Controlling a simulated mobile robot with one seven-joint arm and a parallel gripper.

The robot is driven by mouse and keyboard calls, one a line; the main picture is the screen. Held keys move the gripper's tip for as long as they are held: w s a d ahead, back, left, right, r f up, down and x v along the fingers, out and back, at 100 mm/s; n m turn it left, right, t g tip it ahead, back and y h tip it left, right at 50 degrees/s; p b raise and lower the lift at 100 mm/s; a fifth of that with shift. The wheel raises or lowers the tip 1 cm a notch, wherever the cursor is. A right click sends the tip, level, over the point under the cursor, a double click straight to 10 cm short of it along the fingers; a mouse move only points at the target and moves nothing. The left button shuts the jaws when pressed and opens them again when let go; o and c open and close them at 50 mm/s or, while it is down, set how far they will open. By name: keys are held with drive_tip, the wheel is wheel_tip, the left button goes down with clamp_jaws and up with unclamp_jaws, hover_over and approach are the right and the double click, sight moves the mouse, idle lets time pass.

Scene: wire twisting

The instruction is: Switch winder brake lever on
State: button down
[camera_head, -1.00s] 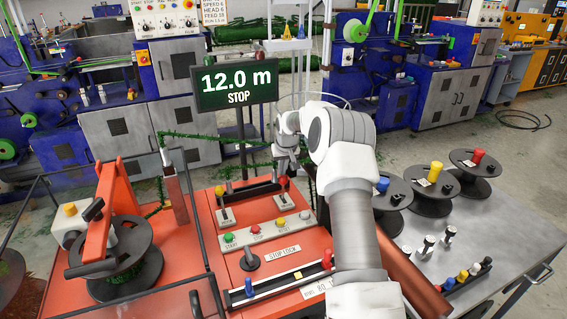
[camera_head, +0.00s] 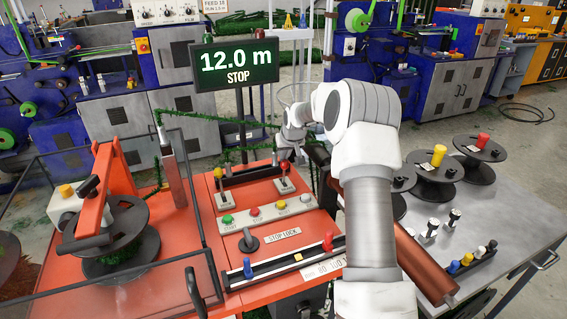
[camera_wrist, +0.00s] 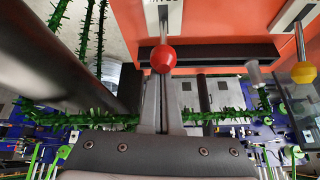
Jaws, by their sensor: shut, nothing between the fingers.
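The orange winder panel carries a lever with a red knob (camera_head: 282,166) and a lever with a yellow knob (camera_head: 215,173), both standing up from label plates. The label wording is too small to tell which is the brake. My gripper (camera_head: 285,154) is just behind the red knob. In the wrist view its fingers (camera_wrist: 162,80) are shut and empty, with the red knob (camera_wrist: 163,58) right at their tips; I cannot tell whether they touch. The yellow knob (camera_wrist: 303,72) is off to the right there.
The display (camera_head: 237,64) reads 12.0 m STOP. A button strip (camera_head: 265,212), a black knob (camera_head: 248,241) and a slider rail (camera_head: 290,262) lie nearer. A reel (camera_head: 110,230) stands left, spools (camera_head: 438,172) on a grey table right. Green tinsel wire (camera_wrist: 60,118) runs behind the gripper.

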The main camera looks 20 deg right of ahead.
drive_tip(key=s+b, duration=0.1)
drive_tip(key=t+b, duration=0.1)
drive_tip(key=shift+s+f+b, duration=0.3)
drive_tip(key=shift+s+f, duration=0.05)
drive_tip(key=shift+s+r, duration=0.2)
drive_tip(key=shift+s, duration=0.3)
drive_tip(key=shift+s, duration=0.1)
